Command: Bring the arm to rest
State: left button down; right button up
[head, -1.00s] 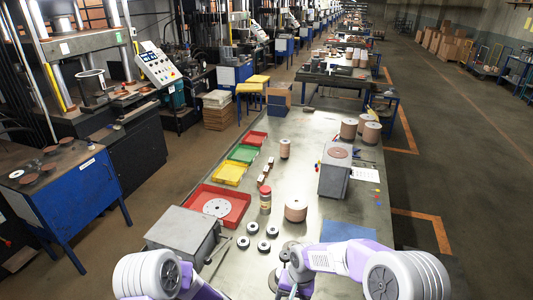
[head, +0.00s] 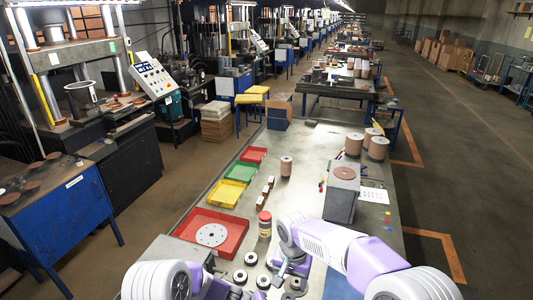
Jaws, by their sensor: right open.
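My right arm comes in from the lower right and bends at a white and purple link. Its gripper (head: 284,277) points down, open, low over the near part of the workbench (head: 322,141). Small dark-rimmed rings (head: 240,276) lie on the bench just left of it. My left arm shows at the bottom left as a white and purple joint; its gripper is out of view. A red tray (head: 238,232) with a pale perforated disc (head: 211,235) lies left of the right gripper.
A red-lidded jar (head: 265,226) stands close to my right arm. A grey block (head: 342,195) with a brown disc on top stands beyond it. Green (head: 240,172) and yellow trays line the left edge. Brown disc stacks (head: 354,144) stand at the back right.

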pick_arm(q)
jog(key=f+b, duration=0.1)
jog(key=w+f+b, duration=0.1)
jog(key=f, duration=0.1)
jog(key=shift+w+f, duration=0.15)
jog(key=shift+f, duration=0.1)
pick_arm(e)
jog(key=f, duration=0.1)
jog(key=w+f, duration=0.1)
jog(key=f, duration=0.1)
jog(key=shift+w+f, duration=0.2)
jog(key=shift+f, duration=0.05)
pick_arm(q)
jog(key=shift+b, duration=0.3)
pick_arm(e)
jog(key=shift+s, duration=0.1)
pick_arm(q)
jog(key=shift+f, duration=0.75)
dwell(0.8)
jog(key=shift+r, duration=0.15)
pick_arm(e)
jog(key=shift+r, duration=0.1)
pick_arm(q)
notch_tip(320, 180, up, 6)
jog(key=p, duration=0.4)
pick_arm(e)
notch_tip(320, 180, up, 4)
jog(key=shift+r, duration=0.1)
